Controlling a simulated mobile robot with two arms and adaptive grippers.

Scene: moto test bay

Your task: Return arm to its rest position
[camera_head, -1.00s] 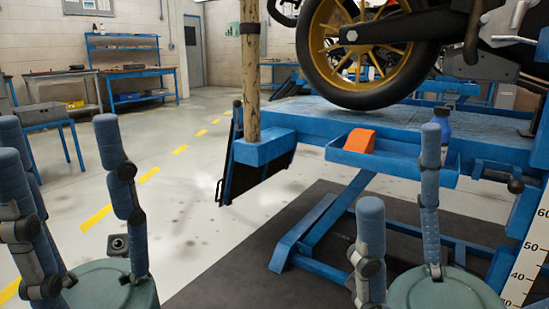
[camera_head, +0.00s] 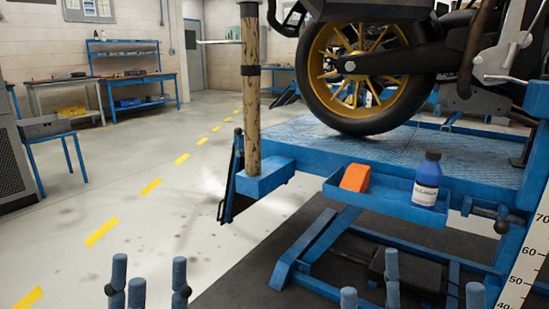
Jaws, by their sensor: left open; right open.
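My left gripper (camera_head: 150,280) shows at the bottom edge, left of centre. Only the upper parts of its blue fingers are in the picture; they stand apart, open, with nothing between them. My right gripper (camera_head: 410,285) shows at the bottom edge, right of centre. Its blue fingertips are also spread and empty, in front of the lower frame of the blue lift. Both palms and the arms behind them are out of the picture.
A motorcycle wheel (camera_head: 365,75) stands on the blue lift platform (camera_head: 300,140). A blue tray (camera_head: 387,200) on its near side holds an orange block (camera_head: 355,178) and a blue bottle (camera_head: 427,185). A wooden post (camera_head: 250,110) stands left. Open floor (camera_head: 150,225) lies at left.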

